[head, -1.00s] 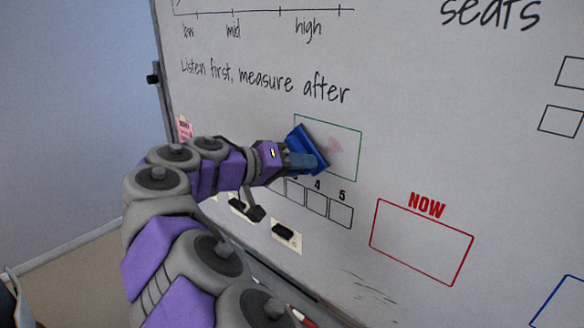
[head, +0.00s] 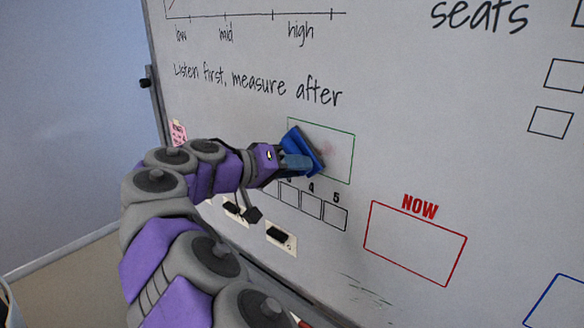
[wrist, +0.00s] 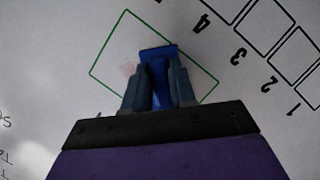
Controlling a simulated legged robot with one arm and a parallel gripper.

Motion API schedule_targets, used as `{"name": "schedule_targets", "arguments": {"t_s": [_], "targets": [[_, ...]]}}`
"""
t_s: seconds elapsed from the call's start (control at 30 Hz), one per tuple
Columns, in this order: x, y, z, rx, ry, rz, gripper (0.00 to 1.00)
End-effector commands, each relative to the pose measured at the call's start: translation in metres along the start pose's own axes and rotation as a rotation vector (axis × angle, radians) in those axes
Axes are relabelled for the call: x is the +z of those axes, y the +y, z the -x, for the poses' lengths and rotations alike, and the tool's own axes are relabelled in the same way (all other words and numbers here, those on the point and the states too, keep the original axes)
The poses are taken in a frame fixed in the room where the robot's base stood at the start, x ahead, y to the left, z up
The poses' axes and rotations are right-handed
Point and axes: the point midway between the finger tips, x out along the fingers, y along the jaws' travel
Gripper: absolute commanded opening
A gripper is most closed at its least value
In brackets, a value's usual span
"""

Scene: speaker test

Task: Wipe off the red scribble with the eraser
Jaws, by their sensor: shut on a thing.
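My gripper (head: 294,163) is shut on a blue eraser (head: 304,148). It holds the eraser at the whiteboard (head: 400,120), over the left part of a green-outlined box (head: 353,160). The eraser's dark pad faces the board and appears to touch it. A faint pinkish-red smudge, the red scribble (head: 327,147), shows inside the box just right of the eraser. In the wrist view the eraser (wrist: 158,60) stands between the two fingers (wrist: 158,85), and the faint smudge (wrist: 128,69) lies to its left. The eraser hides part of the box.
Numbered small boxes (head: 311,205) lie below the green box. A red NOW box (head: 415,243) is at lower right. Dark pieces on pale plates (head: 281,236) are fixed low on the board. A pink note (head: 178,133) is at the left edge.

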Motion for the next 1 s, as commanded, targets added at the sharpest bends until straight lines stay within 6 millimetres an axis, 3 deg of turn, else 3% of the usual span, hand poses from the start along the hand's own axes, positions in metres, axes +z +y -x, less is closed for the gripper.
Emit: {"name": "schedule_targets", "arguments": {"t_s": [0.7, 1.0], "targets": [[-0.005, 0.0, -0.011, 0.0, 0.0, 0.0, 0.01], [0.005, 0.009, -0.015, 0.002, 0.001, 0.0, 0.01]]}}
